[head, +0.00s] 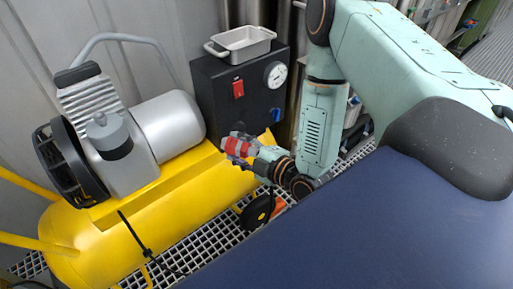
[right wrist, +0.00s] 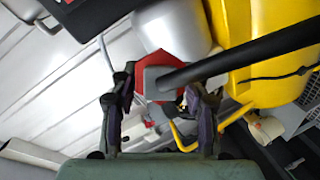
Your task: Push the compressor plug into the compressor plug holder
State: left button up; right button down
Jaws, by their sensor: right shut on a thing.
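My right gripper (head: 240,147) is in the head view, beside the right end of the yellow tank and in front of the black control box. In the right wrist view its two fingers (right wrist: 164,98) are closed on the sides of a red and grey plug (right wrist: 161,63). A thick black cable (right wrist: 250,56) runs from the plug to the upper right. The red of the plug also shows at the fingertips in the head view (head: 235,146). I cannot clearly make out the plug holder in either view. My left gripper is in neither view.
The yellow compressor (head: 160,222) with its silver motor (head: 168,122) fills the left. The black control box (head: 228,92) carries a red switch, a gauge and a blue knob. A grey metal tray (head: 243,41) sits on top. Grating (head: 205,240) covers the floor.

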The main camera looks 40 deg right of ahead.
jog(key=w+d+f+m+h, duration=0.5)
jog(key=d+f+h, duration=0.3)
jog(key=d+f, duration=0.25)
jog(key=w, duration=0.2)
jog(key=w+b, duration=0.1)
jog(key=w, duration=0.1)
jog(key=w+a+b, duration=0.1)
jog(key=w, duration=0.1)
jog(key=shift+a+f, duration=0.1)
jog(key=shift+f, duration=0.3)
jog(key=shift+w, duration=0.1)
jog(key=shift+f, duration=0.1)
jog(key=shift+a, duration=0.1)
jog(key=shift+w+b, duration=0.55)
jog(key=shift+w, duration=0.05)
dwell(0.6)
jog(key=c, duration=0.6)
grip_release()
